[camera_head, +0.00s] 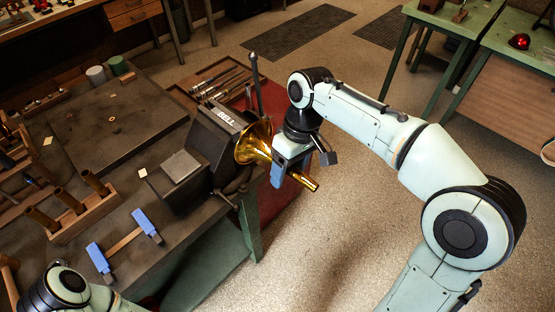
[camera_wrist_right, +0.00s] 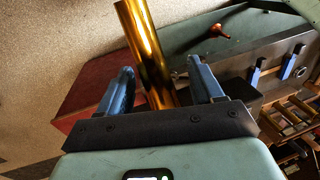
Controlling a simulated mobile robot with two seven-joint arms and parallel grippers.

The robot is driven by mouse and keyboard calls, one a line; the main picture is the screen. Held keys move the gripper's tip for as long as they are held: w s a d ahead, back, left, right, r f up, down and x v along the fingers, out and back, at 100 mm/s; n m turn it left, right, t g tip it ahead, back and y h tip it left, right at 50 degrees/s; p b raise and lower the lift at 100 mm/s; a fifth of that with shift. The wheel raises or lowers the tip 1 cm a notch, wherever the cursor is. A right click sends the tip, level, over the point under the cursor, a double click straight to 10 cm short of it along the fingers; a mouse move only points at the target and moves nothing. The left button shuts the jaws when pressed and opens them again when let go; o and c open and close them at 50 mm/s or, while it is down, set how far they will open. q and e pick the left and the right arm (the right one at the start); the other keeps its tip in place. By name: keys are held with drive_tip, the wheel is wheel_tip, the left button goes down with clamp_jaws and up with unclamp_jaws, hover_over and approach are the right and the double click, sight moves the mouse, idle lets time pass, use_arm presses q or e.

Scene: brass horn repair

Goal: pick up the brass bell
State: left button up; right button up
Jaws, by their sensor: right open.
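In the right wrist view the golden tube (camera_wrist_right: 146,50) lies between the two blue fingers of my open gripper (camera_wrist_right: 165,88), with a gap to each finger. Part of my left arm shows at the bottom left; its gripper is out of view.
The dark bench (camera_head: 110,115) carries a wooden rack of pegs (camera_head: 78,207) and a blue-and-wood bar piece (camera_head: 125,242). A tool tray (camera_head: 222,82) lies behind the bell. Green tables (camera_head: 450,18) stand at the upper right. Open floor (camera_head: 330,235) lies right of the bench.

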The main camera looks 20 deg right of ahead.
drive_tip(key=shift+x, duration=1)
drive_tip(key=shift+c, duration=0.3)
drive_tip(key=c, duration=1.2)
drive_tip(key=shift+o, duration=0.2)
drive_tip(key=shift+r, duration=0.1)
